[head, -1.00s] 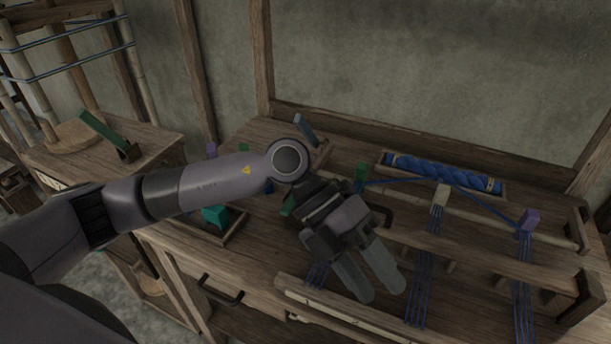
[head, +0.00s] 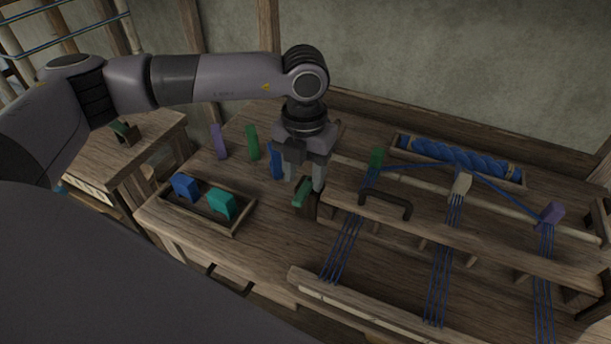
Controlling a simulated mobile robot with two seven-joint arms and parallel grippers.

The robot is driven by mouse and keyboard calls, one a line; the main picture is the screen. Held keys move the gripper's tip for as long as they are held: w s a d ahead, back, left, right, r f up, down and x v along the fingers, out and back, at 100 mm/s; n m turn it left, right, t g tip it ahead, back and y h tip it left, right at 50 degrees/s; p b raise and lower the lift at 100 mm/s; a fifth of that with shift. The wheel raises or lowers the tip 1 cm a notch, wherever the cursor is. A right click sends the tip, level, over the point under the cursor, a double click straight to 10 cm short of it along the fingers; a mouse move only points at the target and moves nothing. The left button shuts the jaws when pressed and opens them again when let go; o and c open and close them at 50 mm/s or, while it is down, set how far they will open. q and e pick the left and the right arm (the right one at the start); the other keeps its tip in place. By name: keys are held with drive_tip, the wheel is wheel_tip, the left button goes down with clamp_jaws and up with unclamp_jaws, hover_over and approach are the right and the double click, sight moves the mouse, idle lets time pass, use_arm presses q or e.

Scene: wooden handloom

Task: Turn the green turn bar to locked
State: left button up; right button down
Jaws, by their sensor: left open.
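A short green bar (head: 301,193) sits on a dark wooden block (head: 312,206) at the left end of the loom's beam. It lies slanted, its near end toward the lower left. My left gripper (head: 304,181) points down just above and behind this bar. It is open, with one finger to each side and nothing seen between them. I cannot tell whether the fingers touch the bar. Another dark green piece (head: 122,130) stands on a mount on the left side table, partly hidden by my arm. My right gripper is not in view.
A tray (head: 190,222) holds a blue block (head: 185,187) and a teal block (head: 222,204). Purple (head: 219,141), green (head: 252,142) and blue (head: 275,160) upright pieces stand left of the gripper. A dark handle (head: 386,201) and blue warp threads (head: 440,265) lie to the right.

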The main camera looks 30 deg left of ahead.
sight(304, 191)
use_arm(q)
drive_tip(key=shift+f, duration=1.15)
clamp_jaws()
